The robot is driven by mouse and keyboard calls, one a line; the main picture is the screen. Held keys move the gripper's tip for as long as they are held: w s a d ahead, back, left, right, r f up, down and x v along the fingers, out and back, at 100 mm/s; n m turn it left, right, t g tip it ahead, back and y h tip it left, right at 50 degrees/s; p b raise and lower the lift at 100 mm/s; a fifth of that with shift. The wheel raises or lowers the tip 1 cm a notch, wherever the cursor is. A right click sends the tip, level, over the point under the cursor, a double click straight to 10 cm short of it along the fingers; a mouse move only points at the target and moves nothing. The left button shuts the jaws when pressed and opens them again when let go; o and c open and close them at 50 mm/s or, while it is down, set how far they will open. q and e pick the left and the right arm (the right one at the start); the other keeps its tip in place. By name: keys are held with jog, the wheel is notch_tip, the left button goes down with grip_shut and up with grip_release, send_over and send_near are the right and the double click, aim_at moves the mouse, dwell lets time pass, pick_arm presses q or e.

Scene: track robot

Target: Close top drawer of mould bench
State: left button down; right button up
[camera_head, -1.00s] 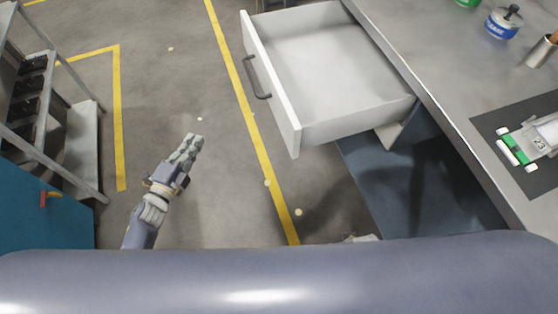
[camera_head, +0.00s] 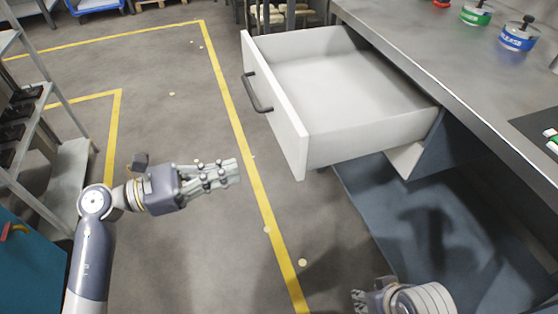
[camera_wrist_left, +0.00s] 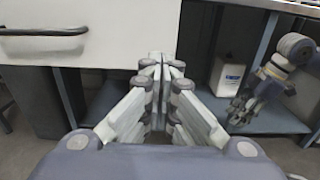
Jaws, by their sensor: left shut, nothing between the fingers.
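The white top drawer (camera_head: 345,85) of the mould bench (camera_head: 445,65) is pulled out and looks empty. Its front panel (camera_head: 275,110) carries a dark bar handle (camera_head: 257,93); the handle also shows at the upper left of the left wrist view (camera_wrist_left: 45,32). My left gripper (camera_head: 236,171) is shut and empty, left of the drawer front and apart from it, with fingers pointing towards the bench.
A blue lower shelf (camera_head: 400,215) lies under the bench, with a white container (camera_wrist_left: 228,76) on it. Tins, such as a blue one (camera_head: 518,35), stand on the bench top. A metal rack (camera_head: 40,130) is at the left. The floor between is clear.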

aim_at(293, 156)
pick_arm(q)
jog(key=x, duration=1.1)
jog(key=shift+d+f, duration=0.1)
